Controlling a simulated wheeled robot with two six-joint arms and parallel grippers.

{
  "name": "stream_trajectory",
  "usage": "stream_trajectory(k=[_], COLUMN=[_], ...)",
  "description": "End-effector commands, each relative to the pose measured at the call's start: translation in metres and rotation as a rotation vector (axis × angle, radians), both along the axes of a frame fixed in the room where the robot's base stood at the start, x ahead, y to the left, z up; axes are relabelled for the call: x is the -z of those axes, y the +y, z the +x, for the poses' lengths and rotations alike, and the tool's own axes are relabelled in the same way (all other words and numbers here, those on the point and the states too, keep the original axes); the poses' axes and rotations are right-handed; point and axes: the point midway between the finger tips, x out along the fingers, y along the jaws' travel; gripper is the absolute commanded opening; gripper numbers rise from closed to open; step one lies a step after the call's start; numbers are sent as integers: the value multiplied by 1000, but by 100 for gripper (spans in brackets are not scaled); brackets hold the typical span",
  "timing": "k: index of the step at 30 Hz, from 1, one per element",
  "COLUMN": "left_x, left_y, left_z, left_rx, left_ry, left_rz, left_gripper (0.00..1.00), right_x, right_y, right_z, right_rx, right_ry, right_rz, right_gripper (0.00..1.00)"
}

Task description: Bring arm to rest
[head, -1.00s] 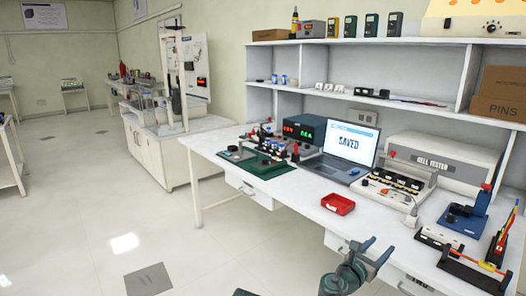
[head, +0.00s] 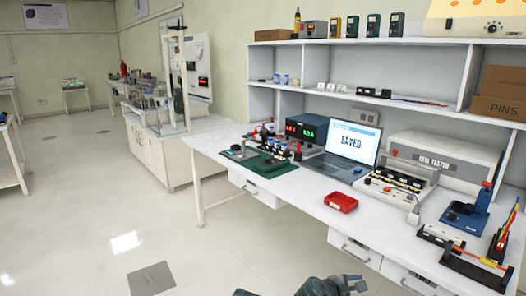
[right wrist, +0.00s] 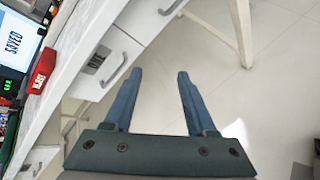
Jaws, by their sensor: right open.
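My right gripper (head: 352,283) shows at the bottom edge of the head view, low in front of the workbench (head: 215,152) and apart from it. In the right wrist view its two blue-grey fingers (right wrist: 159,78) are spread apart with nothing between them, over the pale floor. The rest of the right arm is cut off by the frame. My left gripper does not show.
Drawers with handles (head: 355,250) face my right gripper. The floor (head: 90,215) at left is open.

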Motion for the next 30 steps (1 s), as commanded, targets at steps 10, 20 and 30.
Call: stream_trajectory(k=[10,20,30], left_x=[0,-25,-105], left_y=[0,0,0], left_z=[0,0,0], left_rx=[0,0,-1], left_ry=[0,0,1], left_rz=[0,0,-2], left_gripper=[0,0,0], right_x=[94,85,5], right_y=[134,207,207], right_z=[-85,-141,-141], right_rx=[567,917,914], right_ry=[-24,83,82], right_rz=[758,974,975], right_gripper=[56,56,56])
